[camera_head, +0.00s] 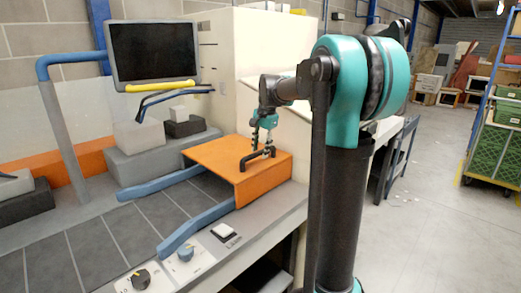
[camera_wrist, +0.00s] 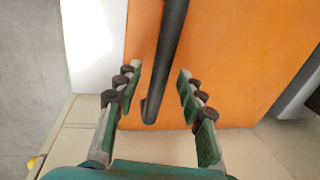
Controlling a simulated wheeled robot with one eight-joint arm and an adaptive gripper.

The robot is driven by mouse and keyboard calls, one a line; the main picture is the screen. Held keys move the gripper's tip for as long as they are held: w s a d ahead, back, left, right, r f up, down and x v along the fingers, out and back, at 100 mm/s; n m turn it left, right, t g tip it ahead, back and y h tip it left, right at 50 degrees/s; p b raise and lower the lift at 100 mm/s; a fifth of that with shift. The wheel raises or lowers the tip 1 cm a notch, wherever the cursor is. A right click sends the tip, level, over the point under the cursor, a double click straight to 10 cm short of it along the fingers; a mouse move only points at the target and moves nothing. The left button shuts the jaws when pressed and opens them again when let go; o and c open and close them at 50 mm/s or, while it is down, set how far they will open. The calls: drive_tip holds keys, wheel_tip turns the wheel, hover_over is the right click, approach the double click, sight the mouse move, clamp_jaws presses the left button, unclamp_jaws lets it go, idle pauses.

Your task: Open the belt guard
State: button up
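The belt guard is an orange cover (camera_head: 215,157) over the right end of the grey belt, and it looks lowered. Its black bar handle (camera_head: 250,158) stands on top near the right edge. My gripper (camera_head: 262,140) points down at the handle. In the wrist view, the orange guard (camera_wrist: 225,65) fills much of the picture. The dark handle (camera_wrist: 168,55) runs between the two separated fingers of my gripper (camera_wrist: 160,72). Both fingers show a gap to the handle. I cannot tell the exact height of the fingertips against the handle.
A tall cream cabinet (camera_head: 262,60) stands behind the guard. A dark monitor (camera_head: 152,52) hangs at the back. Blue rails (camera_head: 195,222) run along the belt. A green-crate trolley (camera_head: 495,150) stands far right on open floor.

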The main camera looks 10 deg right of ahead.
drive_tip(key=shift+f, duration=0.1)
clamp_jaws()
idle(0.5)
